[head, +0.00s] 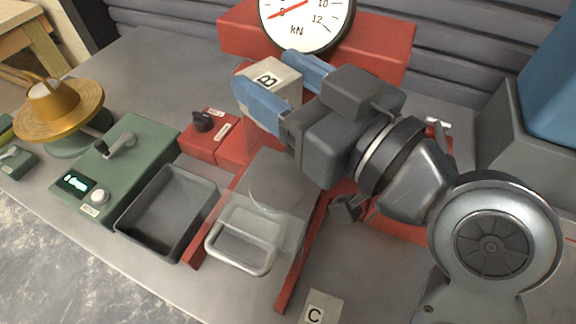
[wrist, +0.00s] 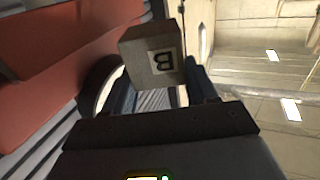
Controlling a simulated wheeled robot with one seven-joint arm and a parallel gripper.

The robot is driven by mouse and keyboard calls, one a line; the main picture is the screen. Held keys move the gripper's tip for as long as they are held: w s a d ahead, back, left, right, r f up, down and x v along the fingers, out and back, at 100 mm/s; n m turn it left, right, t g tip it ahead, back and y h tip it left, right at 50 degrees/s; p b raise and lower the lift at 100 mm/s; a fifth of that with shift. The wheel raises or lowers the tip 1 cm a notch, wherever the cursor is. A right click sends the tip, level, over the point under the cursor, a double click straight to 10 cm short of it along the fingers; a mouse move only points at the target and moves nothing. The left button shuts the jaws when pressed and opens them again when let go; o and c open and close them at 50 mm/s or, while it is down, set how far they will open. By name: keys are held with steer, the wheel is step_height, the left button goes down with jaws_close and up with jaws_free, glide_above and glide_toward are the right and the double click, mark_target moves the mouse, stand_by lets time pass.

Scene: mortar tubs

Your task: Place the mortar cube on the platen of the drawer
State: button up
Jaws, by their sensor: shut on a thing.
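My gripper (head: 285,87) is shut on a grey mortar cube (head: 278,76) marked B. It holds the cube raised in front of the red press, below the dial gauge. In the wrist view the cube (wrist: 152,55) sits between the blue fingers. The drawer (head: 240,243) is pulled out toward the front between red rails, with a pale handle at its front. A round platen (head: 277,188) shows on the drawer, below and in front of the cube. My arm covers the right part of the press.
A dark empty tray (head: 168,210) stands left of the drawer, beside a green box (head: 115,168) with a display. A red switch box (head: 213,135) is behind. A cube marked C (head: 322,309) lies at the front. A gold round device (head: 60,112) stands far left.

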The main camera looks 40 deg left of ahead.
step_height(320, 180, down, 16)
steer(key=shift+r, duration=0.2)
steer(key=shift+f, duration=0.15)
steer(key=o, duration=0.8)
steer(key=shift+o, duration=0.9)
steer(key=shift+d, duration=0.35)
steer(key=d, duration=0.1)
steer(key=d+b, duration=0.1)
steer(key=d, duration=0.1)
steer(key=s+d, duration=0.1)
steer(key=d, duration=0.1)
steer(key=shift+d+b, duration=0.2)
steer(key=shift+b, duration=0.1)
steer(key=shift+s+d, duration=0.15)
steer(key=shift+d, duration=0.55)
